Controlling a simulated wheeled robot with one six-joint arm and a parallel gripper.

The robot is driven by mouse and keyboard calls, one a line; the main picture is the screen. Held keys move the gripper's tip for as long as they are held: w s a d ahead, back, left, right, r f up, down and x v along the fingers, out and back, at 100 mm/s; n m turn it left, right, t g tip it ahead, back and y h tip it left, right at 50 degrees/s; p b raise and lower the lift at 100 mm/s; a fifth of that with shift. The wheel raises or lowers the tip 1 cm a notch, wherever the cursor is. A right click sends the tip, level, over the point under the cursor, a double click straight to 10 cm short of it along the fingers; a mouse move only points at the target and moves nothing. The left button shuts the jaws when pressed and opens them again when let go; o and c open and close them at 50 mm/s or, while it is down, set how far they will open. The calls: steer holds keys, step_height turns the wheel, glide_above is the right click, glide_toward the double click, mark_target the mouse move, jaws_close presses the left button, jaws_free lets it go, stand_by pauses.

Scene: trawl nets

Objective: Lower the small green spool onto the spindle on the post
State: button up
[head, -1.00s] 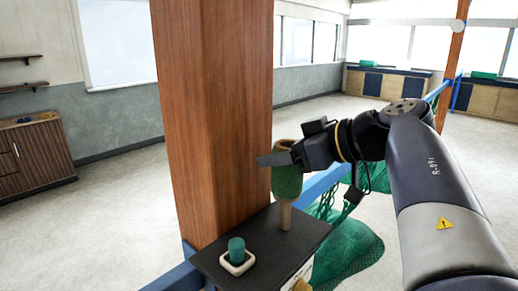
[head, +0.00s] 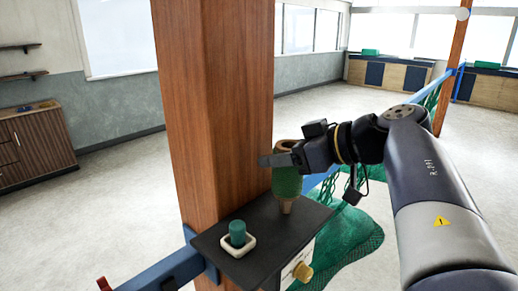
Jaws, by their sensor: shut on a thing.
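The small green spool (head: 287,182) has green twine wound on a tan core. It stands upright in my gripper (head: 277,159), which is shut on its upper part, beside the wooden post (head: 212,120). The spindle (head: 285,210) is a tan peg on the dark shelf (head: 270,242) fixed to the post. Only a short length of the spindle shows below the spool, and the spool appears to be around it. The spindle's top is hidden. I cannot tell whether the spool rests on anything.
A teal cylinder (head: 237,231) sits in a white square holder on the shelf, left of the spindle. A tan knob (head: 302,271) is on the shelf's front. Green netting (head: 345,245) hangs and lies behind the shelf. A blue rail (head: 160,278) runs past the post.

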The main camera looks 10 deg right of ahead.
steer(key=shift+f+b, duration=0.45)
steer(key=shift+f, duration=1.35)
steer(key=o, duration=1.1)
steer(key=b+v, duration=0.1)
steer(key=v, duration=0.9)
steer(key=shift+s+d, duration=0.25)
steer(key=shift+s, duration=0.05)
steer(key=shift+w, duration=0.1)
steer(key=p+x, duration=0.1)
steer(key=x, duration=0.9)
steer(key=shift+w+a, duration=0.2)
steer(key=shift+a, duration=0.1)
